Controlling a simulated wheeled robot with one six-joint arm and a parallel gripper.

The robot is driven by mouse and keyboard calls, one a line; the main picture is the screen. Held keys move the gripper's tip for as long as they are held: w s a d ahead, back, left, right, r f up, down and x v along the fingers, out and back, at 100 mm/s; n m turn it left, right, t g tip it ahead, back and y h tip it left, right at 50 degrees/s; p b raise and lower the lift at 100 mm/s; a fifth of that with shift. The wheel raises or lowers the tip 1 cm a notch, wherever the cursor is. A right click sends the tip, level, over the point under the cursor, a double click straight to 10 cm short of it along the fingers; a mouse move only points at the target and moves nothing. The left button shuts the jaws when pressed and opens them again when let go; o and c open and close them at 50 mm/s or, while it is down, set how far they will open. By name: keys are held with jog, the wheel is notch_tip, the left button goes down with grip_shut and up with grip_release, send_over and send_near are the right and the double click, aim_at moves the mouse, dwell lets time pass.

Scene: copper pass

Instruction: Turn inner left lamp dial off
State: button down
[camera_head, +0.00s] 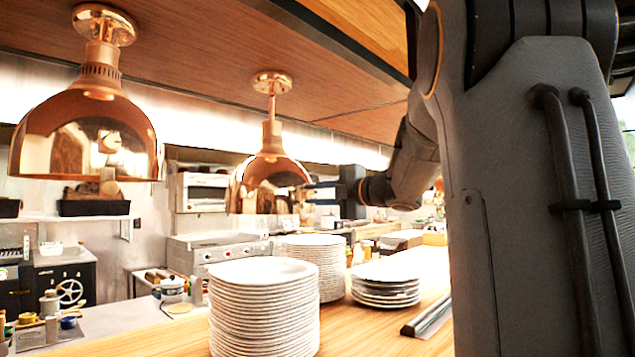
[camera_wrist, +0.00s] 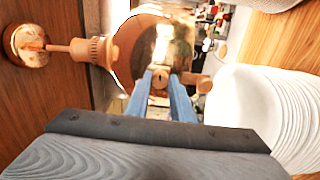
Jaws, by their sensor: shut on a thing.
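Two copper dome lamps hang from the wooden ceiling panel in the head view: a near left lamp (camera_head: 88,125) and a farther lamp (camera_head: 268,175) to its right. My gripper (camera_head: 310,190) reaches from the right to the side of the farther lamp. In the wrist view that lamp (camera_wrist: 128,45) lies sideways, and the two blue fingers of my gripper (camera_wrist: 160,84) are shut on a small round dial (camera_wrist: 159,77) on its shade. The fingertips partly hide the dial, and I cannot tell its setting.
Tall white plate stacks (camera_head: 262,310) stand on the wooden counter (camera_head: 425,268) below the lamps, with a lower stack (camera_head: 387,283) to the right. The plates also show at the right of the wrist view (camera_wrist: 262,110). Kitchen equipment lines the back.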

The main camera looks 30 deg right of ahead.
jog(key=shift+m+p, duration=0.7)
jog(key=shift+p, duration=0.05)
jog(key=c, duration=1.5)
grip_release()
jog(key=shift+d, duration=0.15)
jog(key=shift+c, duration=0.2)
jog(key=b+v, duration=0.1)
jog(key=v, duration=0.6)
jog(key=shift+s+b, duration=0.35)
